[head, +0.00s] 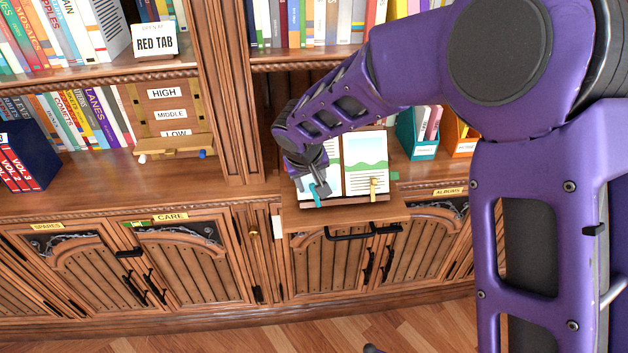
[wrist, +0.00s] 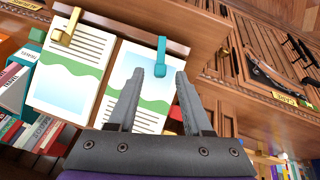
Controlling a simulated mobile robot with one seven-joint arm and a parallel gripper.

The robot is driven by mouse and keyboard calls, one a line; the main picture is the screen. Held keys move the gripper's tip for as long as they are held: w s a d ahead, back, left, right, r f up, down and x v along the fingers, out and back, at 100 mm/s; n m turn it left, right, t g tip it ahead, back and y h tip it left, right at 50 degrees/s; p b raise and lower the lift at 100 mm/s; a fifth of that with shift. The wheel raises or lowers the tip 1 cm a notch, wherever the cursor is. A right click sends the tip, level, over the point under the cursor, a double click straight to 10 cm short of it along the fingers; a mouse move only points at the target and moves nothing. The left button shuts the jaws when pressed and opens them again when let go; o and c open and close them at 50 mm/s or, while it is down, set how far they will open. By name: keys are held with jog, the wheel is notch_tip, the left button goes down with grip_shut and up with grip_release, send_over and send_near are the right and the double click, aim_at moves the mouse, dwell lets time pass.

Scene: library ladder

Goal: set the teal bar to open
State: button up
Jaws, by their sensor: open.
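The teal bar (head: 318,195) is at the lower edge of the left page of an open book (head: 366,165) on a wooden stand. In the wrist view the teal bar (wrist: 161,56) runs from the stand's ledge onto the page edge. My gripper (head: 314,186) is open and points down at the left page. In the wrist view its two fingers (wrist: 160,74) lie either side of the teal bar's line, with the bar at or just beyond the tips. I cannot tell whether they touch it. In the head view the fingers partly hide the bar.
A brass bar (head: 375,188) sits on the other page's lower edge. The stand rests on a wooden pull-out shelf (head: 300,222) above cabinet doors. A teal box (head: 415,145) and an orange box (head: 460,140) stand to the right. A wooden upright (head: 230,110) is at the left.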

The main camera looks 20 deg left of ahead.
jog(key=shift+x, duration=0.8)
grip_shut()
